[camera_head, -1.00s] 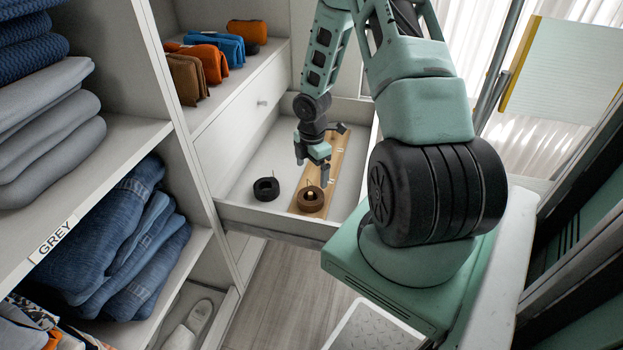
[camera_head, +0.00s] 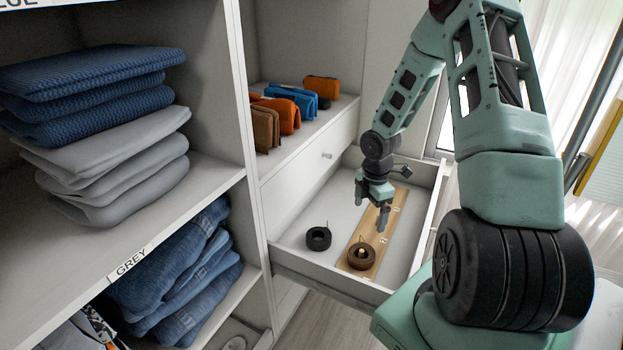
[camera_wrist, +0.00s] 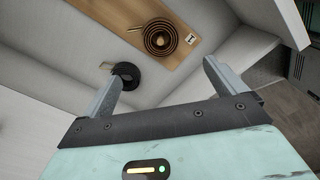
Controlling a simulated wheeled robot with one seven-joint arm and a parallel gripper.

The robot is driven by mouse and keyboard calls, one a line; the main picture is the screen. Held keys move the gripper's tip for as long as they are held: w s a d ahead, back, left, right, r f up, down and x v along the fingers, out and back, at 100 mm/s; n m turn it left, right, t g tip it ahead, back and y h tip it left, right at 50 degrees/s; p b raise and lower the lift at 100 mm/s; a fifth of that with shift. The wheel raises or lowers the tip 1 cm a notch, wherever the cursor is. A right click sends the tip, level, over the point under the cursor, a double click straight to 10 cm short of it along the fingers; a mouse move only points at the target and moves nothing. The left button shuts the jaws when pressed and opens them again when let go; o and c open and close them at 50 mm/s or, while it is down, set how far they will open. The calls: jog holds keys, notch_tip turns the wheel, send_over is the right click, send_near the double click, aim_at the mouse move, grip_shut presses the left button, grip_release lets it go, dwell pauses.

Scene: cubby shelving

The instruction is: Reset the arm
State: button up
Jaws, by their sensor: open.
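My gripper (camera_head: 370,217) is open and empty above the pulled-out white drawer (camera_head: 335,290). Its two fingers point down and stand apart from the things below. In the drawer, a brown coiled belt (camera_head: 361,256) lies on a wooden board (camera_head: 393,222), and a black coiled belt (camera_head: 318,238) lies to its left on the drawer floor. In the wrist view the fingers of my gripper (camera_wrist: 160,80) are spread wide, with the brown coil (camera_wrist: 160,38) on the board and the black coil (camera_wrist: 125,75) beyond the left finger.
Folded blue and grey sweaters (camera_head: 110,165) sit on the left shelf above folded jeans (camera_head: 180,275). Orange, blue and brown pouches (camera_head: 285,110) stand on the shelf above the drawer. The drawer walls enclose the space under my gripper.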

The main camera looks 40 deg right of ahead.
jog(key=a+r+m, duration=0.1)
jog(key=a+r, duration=0.3)
jog(key=a, duration=0.4)
jog(key=w+a+r+m, duration=0.1)
jog(key=a+r, duration=0.4)
jog(key=a, duration=0.3)
jog(key=a+r+m, duration=0.1)
jog(key=a+r, duration=0.3)
jog(key=a, duration=0.4)
jog(key=s+a+r+m, duration=0.2)
jog(key=s+a+r, duration=0.2)
jog(key=s+a, duration=0.5)
jog(key=s+a+r+m, duration=0.2)
jog(key=s+a+r, duration=0.2)
jog(key=s+a, duration=0.45)
notch_tip(320, 180, up, 20)
jog(key=p, duration=2)
jog(key=shift+s+d, duration=0.15)
jog(key=shift+s, duration=0.05)
